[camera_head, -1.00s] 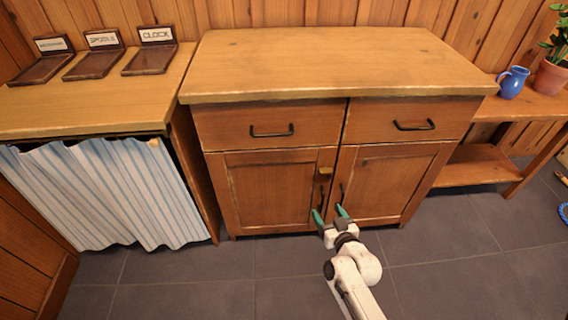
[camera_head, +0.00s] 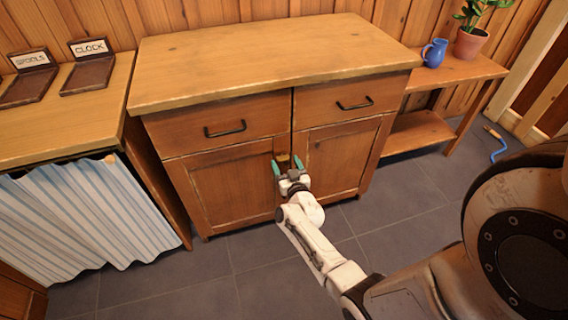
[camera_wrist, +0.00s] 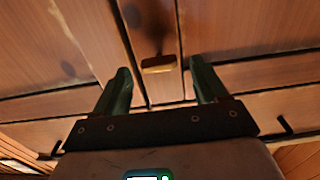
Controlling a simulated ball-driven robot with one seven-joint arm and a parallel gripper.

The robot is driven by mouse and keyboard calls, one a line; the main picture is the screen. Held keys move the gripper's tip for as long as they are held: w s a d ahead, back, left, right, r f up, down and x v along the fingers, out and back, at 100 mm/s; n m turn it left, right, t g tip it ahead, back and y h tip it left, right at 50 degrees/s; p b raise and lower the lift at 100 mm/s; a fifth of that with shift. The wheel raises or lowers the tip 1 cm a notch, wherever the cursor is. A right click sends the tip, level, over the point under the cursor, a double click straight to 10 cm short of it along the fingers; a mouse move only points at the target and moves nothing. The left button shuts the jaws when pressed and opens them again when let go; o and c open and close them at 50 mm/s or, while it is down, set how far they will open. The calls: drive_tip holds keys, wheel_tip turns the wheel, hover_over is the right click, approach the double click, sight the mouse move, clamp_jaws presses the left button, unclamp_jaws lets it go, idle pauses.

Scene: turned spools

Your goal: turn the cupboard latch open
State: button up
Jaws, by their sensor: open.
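The wooden cupboard (camera_head: 215,192) stands ahead with two drawers above two doors. Its latch is a small brass-coloured block (camera_wrist: 158,65) near the seam between the doors; in the head view it shows as a small block (camera_head: 283,157) at the top of that seam. My gripper (camera_head: 287,165) has green fingers and is open and empty, just in front of the latch. In the wrist view the latch lies between and beyond the two fingertips (camera_wrist: 160,75), with no contact visible. My gripper and arm hide the lower seam and the door handles in the head view.
Dark handles (camera_head: 225,129) stick out from the drawers above. A curtained counter (camera_head: 75,215) with signs stands at the left. A shelf with a blue jug (camera_head: 434,53) and a potted plant (camera_head: 469,42) is at the right. The tiled floor in front is mostly clear.

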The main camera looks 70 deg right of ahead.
drive_tip(key=shift+x, duration=0.9)
drive_tip(key=c, duration=1.1)
